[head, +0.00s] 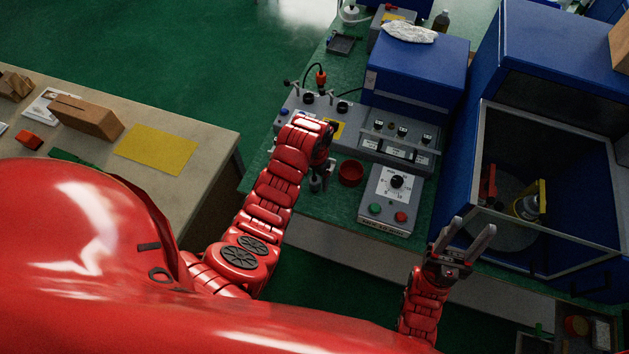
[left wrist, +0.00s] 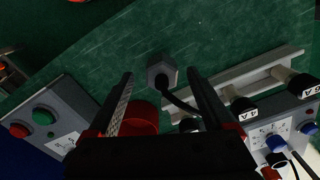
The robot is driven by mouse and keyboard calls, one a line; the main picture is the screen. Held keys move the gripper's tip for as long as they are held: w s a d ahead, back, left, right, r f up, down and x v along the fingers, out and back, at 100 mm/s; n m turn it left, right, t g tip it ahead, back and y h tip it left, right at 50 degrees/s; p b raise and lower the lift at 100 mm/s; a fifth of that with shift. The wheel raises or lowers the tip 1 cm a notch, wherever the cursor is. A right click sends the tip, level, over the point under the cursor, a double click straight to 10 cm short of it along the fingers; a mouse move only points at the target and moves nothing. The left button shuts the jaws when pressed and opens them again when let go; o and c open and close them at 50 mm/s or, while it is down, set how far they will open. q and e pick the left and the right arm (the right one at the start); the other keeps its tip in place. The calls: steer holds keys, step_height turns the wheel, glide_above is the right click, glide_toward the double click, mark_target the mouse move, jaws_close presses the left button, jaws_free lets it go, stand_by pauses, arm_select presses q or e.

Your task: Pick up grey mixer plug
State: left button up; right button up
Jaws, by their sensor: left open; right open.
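The grey mixer plug (left wrist: 162,73), a blocky grey piece with a black cable, shows in the left wrist view over the green bench top. In that picture it lies between the tips of my open left gripper (left wrist: 160,78); the fingers do not visibly touch it. In the head view my left gripper (head: 326,166) points down over the bench, left of the red round dish (head: 351,172), and largely hides the plug. My right gripper (head: 474,228) is open and empty in front of the blue cabinet (head: 545,160).
A grey control box (head: 390,200) with a dial and green and red buttons stands right of the dish. A grey instrument panel (head: 400,137) stands behind, with a blue box (head: 417,75) at the back. A side table (head: 200,150) with a yellow sheet is at left.

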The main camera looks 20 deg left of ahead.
mark_target(314, 180)
arm_select(q)
steer(key=shift+a+f+p, duration=0.1)
steer(key=shift+f+p, duration=0.45)
steer(key=shift+f, duration=1)
steer(key=shift+c, duration=0.3)
jaws_close()
